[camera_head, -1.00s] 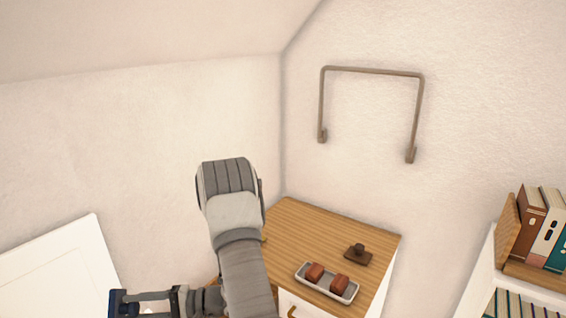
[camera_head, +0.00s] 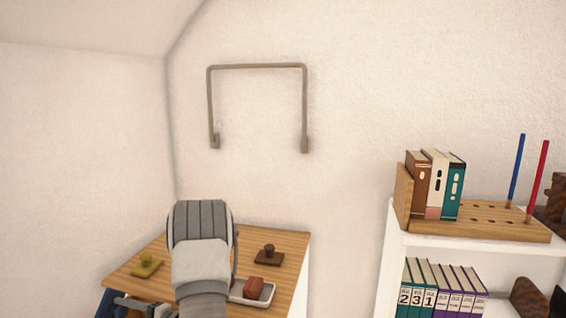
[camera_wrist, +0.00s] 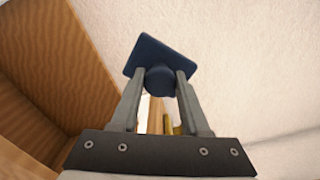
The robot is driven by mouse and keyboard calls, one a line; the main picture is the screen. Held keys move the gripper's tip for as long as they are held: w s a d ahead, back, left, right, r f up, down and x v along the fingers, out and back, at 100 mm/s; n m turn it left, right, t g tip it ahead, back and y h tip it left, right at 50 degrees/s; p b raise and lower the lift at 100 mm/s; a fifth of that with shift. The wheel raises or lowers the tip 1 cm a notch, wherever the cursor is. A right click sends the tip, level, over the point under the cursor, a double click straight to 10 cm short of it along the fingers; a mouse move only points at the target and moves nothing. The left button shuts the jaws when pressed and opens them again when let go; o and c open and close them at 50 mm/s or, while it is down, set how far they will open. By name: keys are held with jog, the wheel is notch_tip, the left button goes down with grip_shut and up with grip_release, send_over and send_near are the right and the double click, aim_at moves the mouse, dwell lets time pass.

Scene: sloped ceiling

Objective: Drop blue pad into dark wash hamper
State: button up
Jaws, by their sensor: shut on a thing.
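The blue pad (camera_wrist: 165,57) is a dark blue square plate with a round knob. My gripper (camera_wrist: 160,82) is shut on its knob in the wrist view, one finger on each side. In the head view, part of the blue pad (camera_head: 107,303) shows at the bottom left, beside the wooden cabinet top, with my arm partly in front. The dark wash hamper is in neither current view.
A wooden-topped cabinet (camera_head: 212,240) holds a yellow knobbed pad (camera_head: 147,266), a brown knobbed pad (camera_head: 269,256) and a tray (camera_head: 266,295) with a reddish-brown block. A white bookshelf (camera_head: 391,255) stands right. A metal rail (camera_head: 257,66) is on the wall.

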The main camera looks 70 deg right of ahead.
notch_tip(320, 180, down, 6)
jog(key=b, duration=0.3)
jog(key=shift+r, duration=0.1)
jog(key=o, duration=1.3)
jog(key=shift+c, duration=0.2)
jog(key=shift+s, duration=0.1)
jog(key=s+d+p, duration=0.1)
jog(key=s+p, duration=0.1)
jog(key=s, duration=1.5)
jog(key=shift+p, duration=0.4)
jog(key=shift+d, duration=0.1)
